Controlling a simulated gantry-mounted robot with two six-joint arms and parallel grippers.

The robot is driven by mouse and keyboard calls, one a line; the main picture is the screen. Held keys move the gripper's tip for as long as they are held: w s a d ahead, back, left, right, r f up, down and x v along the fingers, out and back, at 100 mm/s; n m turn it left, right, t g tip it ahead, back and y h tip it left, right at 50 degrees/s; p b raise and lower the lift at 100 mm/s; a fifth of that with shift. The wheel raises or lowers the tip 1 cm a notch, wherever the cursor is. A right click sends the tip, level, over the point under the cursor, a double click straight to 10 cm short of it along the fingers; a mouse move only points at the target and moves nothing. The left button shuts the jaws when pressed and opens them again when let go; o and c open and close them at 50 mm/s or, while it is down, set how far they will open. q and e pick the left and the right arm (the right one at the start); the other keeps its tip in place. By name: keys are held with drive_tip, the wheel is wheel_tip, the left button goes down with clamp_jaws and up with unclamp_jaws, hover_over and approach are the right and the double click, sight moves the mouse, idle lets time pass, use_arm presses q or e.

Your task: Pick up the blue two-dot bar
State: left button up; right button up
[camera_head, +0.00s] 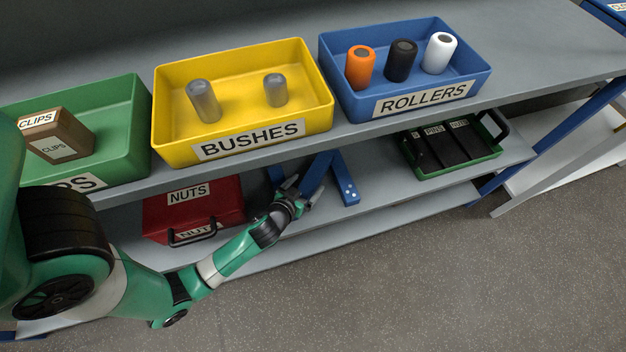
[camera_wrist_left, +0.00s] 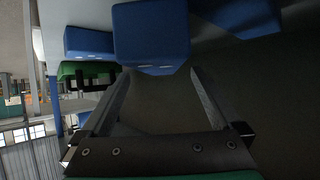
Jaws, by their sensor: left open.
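Three blue bars lie side by side on the middle shelf. The middle blue bar (camera_head: 317,172) shows two faint pale marks low on its end in the left wrist view (camera_wrist_left: 150,35). The right-hand bar (camera_head: 345,178) shows several white dots on its end; it is at left in the wrist view (camera_wrist_left: 88,42). The left-hand bar (camera_head: 276,175) is partly hidden by my gripper in the head view and is at upper right in the wrist view (camera_wrist_left: 245,14). My left gripper (camera_head: 303,188) is open and empty, its fingertips (camera_wrist_left: 158,75) close to the middle bar's end. Contact cannot be told.
A red NUTS box (camera_head: 218,203) stands left of the bars, and a green tray (camera_head: 480,160) of dark boxes right of them. The upper shelf above holds green (camera_head: 132,120), yellow (camera_head: 320,100) and blue (camera_head: 335,75) bins. Bare shelf lies between bars and tray.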

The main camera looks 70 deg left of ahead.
sight(312, 178)
use_arm(q)
drive_tip(key=b+x, duration=0.2)
drive_tip(key=x, duration=0.3)
drive_tip(key=shift+w+a, duration=0.1)
drive_tip(key=shift+a, duration=0.1)
drive_tip(key=shift+r, duration=0.1)
clamp_jaws()
